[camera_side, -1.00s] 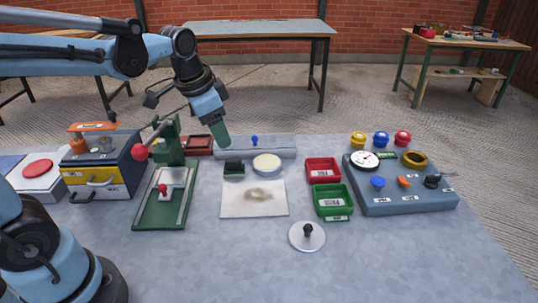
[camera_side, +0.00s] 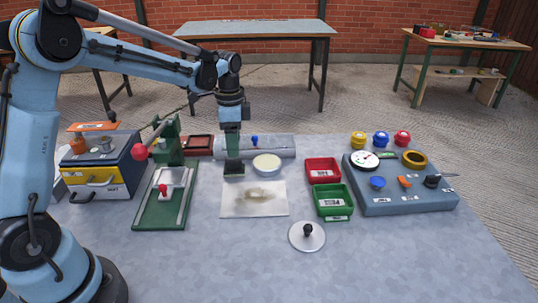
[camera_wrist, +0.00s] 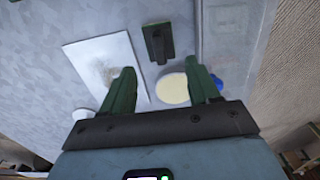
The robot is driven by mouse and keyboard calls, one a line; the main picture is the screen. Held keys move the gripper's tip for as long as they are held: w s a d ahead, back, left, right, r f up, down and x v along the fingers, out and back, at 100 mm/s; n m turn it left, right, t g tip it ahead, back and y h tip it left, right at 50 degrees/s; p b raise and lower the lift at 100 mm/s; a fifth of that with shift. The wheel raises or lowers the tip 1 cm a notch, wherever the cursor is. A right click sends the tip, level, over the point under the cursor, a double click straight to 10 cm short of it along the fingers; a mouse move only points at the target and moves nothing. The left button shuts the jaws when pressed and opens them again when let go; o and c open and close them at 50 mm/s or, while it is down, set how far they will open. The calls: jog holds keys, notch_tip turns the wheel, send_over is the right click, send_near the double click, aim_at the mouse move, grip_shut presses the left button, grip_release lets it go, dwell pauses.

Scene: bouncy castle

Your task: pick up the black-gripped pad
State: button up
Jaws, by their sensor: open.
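The black-gripped pad (camera_side: 234,169) lies on the table just behind the stained white board (camera_side: 254,205), left of a round cream disc (camera_side: 267,165). In the wrist view the pad (camera_wrist: 158,43) is a dark green-edged rectangle with a black raised grip. My gripper (camera_side: 232,150) points straight down and appears above or just behind the pad in the side view. In the wrist view my gripper (camera_wrist: 165,85) is open, its two green fingers wide apart.
The cream disc (camera_wrist: 172,89) is close beside the pad. A grey box with a blue knob (camera_side: 270,147) stands behind. A green press (camera_side: 165,195) stands left; red (camera_side: 322,170) and green (camera_side: 331,201) trays stand right. The front table is mostly clear.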

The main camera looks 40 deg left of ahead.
aim_at(233, 159)
jog(key=shift+s+a+f, duration=0.1)
jog(key=shift+f, duration=1.8)
jog(key=shift+s+a+f, duration=0.1)
jog(key=shift+f, duration=1.8)
jog(key=c, duration=0.9)
jog(key=shift+r, duration=0.5)
jog(key=r, duration=0.3)
jog(key=shift+d+r, duration=0.3)
jog(key=shift+r, duration=0.05)
jog(key=s+d+r, duration=0.1)
jog(key=d+r, duration=0.1)
jog(key=d, duration=0.1)
jog(key=s+d+r, duration=0.1)
jog(key=d+r, duration=0.1)
jog(key=d, duration=0.2)
jog(key=s+d+r, duration=0.2)
jog(key=d, duration=0.1)
jog(key=shift+d+r, duration=0.15)
jog(key=shift+r, duration=0.05)
